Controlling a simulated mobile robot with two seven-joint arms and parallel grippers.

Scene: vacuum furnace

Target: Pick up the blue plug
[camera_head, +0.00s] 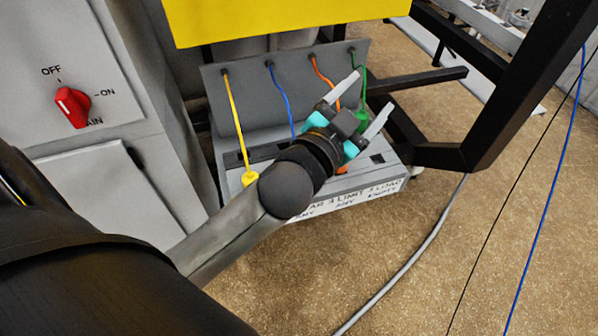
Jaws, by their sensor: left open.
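The blue plug itself is hidden behind my left wrist. Its blue cable (281,95) runs from the upper grey panel down behind my arm. My left gripper (370,93) is open and empty, with its two light grey fingers spread and pointing up and right. It is in front of the grey plug box, to the right of the blue cable and near the orange and green cables. I cannot tell how far it is from the box. My right gripper is not in view.
The grey box (232,160) also has a yellow plug (250,178), an orange cable (322,76) and a green plug (363,116). A yellow panel (280,15) hangs above. Black frame bars (500,120) stand right. A red switch (72,107) is left.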

